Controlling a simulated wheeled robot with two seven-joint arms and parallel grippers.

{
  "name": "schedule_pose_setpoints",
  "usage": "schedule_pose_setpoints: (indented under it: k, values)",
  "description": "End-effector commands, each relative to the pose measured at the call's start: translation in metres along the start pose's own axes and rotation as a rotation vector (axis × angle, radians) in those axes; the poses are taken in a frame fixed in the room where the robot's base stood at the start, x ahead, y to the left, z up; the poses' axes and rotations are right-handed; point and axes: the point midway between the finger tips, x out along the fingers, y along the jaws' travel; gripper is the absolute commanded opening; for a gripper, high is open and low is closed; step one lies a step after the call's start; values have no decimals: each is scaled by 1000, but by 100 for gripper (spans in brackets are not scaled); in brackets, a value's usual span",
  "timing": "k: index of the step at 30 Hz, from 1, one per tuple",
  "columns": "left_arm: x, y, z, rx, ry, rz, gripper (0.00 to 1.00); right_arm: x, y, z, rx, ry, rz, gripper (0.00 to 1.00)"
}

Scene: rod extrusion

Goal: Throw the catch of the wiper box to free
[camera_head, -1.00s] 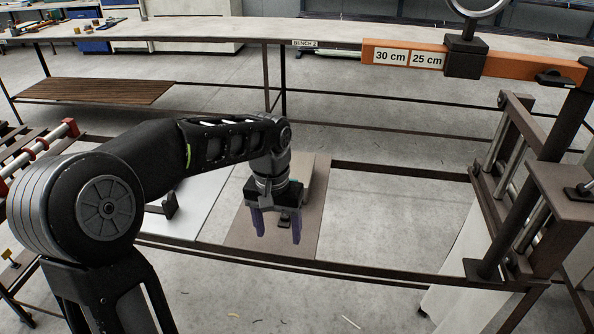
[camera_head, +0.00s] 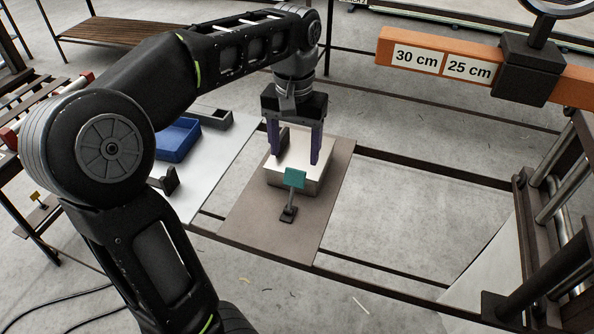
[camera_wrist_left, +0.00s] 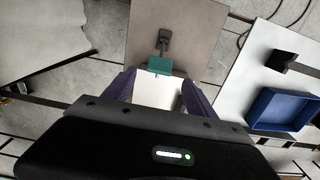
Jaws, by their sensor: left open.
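The wiper box, a pale low box (camera_head: 315,182), sits on a brown board (camera_head: 250,214). Its catch (camera_head: 295,179), a teal tab on a thin stem from a dark foot, stands at the near side of the box. In the left wrist view the teal tab (camera_wrist_left: 160,65) lies just beyond the white box top (camera_wrist_left: 157,92). Whether the tab touches the box I cannot tell. My left gripper (camera_head: 294,156) is open, pointing down over the box, its purple fingers behind the tab. In the wrist view the fingers flank the box top. My right gripper is out of view.
A blue tray (camera_head: 176,140) and a dark bracket (camera_head: 167,181) are on the white panel at the left. An orange beam (camera_head: 480,66) marked 30 cm and 25 cm is at upper right. The frame's middle is open down to the floor.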

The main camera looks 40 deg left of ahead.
Motion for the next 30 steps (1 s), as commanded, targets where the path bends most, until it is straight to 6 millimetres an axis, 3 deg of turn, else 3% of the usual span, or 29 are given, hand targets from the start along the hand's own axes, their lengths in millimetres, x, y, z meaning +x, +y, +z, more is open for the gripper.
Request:
schedule_pose_setpoints:
  k: [5,18,28,30]
  values:
    - [12,0,0,0,-3,-1,65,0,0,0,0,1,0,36]
    - [73,0,1,0,-3,-1,65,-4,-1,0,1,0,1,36]
    - [78,0,0,0,-1,0,65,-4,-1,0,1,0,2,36]
    - [78,0,0,0,-1,0,61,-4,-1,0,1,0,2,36]
